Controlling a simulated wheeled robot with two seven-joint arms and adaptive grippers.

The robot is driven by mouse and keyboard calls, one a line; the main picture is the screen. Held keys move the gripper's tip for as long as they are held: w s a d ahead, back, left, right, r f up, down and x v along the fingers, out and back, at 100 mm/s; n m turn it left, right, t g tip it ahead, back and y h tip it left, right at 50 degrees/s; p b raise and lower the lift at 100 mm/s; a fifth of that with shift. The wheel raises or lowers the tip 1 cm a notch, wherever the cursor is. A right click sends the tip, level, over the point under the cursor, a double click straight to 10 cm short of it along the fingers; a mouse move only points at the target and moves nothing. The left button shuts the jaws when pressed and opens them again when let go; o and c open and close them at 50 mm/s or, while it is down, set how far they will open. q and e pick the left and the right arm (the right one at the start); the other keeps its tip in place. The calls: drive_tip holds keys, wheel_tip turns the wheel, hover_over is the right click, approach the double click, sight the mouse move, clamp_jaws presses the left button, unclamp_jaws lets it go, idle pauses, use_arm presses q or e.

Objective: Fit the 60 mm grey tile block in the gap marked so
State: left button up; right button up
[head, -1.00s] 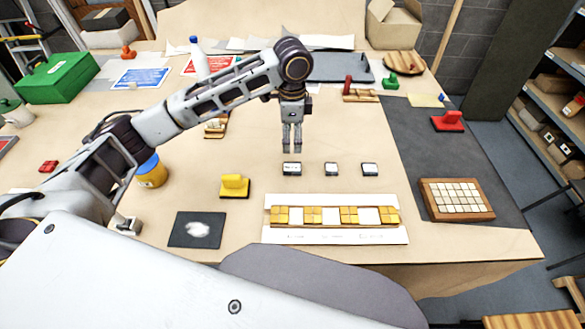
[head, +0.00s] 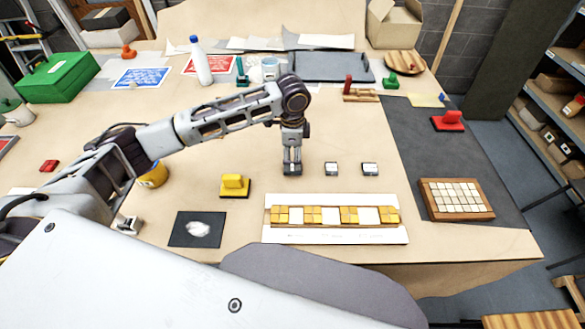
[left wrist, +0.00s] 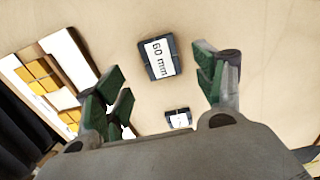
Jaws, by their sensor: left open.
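The tile block marked "60 mm" (left wrist: 160,58) lies flat on the table, dark-edged with a white label, in the left wrist view. My left gripper (left wrist: 160,80) is open, with its green-padded fingers on either side of the block and not closed on it. In the head view the left gripper (head: 292,164) is low over the leftmost block (head: 291,174) and partly hides it. The mosaic panel (head: 335,237) has yellow tiles with white gaps between them; its markings are too small to read here. My right gripper is out of view.
Two more blocks lie to the right, a middle one (head: 331,169) and a right one (head: 370,169). A yellow-handled tool (head: 234,183) and a dark mat (head: 180,232) lie to the left. A wooden tile tray (head: 482,211) sits at the right.

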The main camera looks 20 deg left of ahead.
use_arm(q)
drive_tip(key=shift+f, duration=0.1)
drive_tip(key=shift+a+f+p, duration=0.15)
drive_tip(key=shift+f+p, duration=0.15)
drive_tip(key=shift+f, duration=2.2)
drive_tip(key=shift+c, duration=0.4)
drive_tip(key=c, duration=1.1)
drive_tip(key=shift+r, duration=0.1)
drive_tip(key=shift+r, duration=4.95)
drive_tip(key=shift+r, duration=0.1)
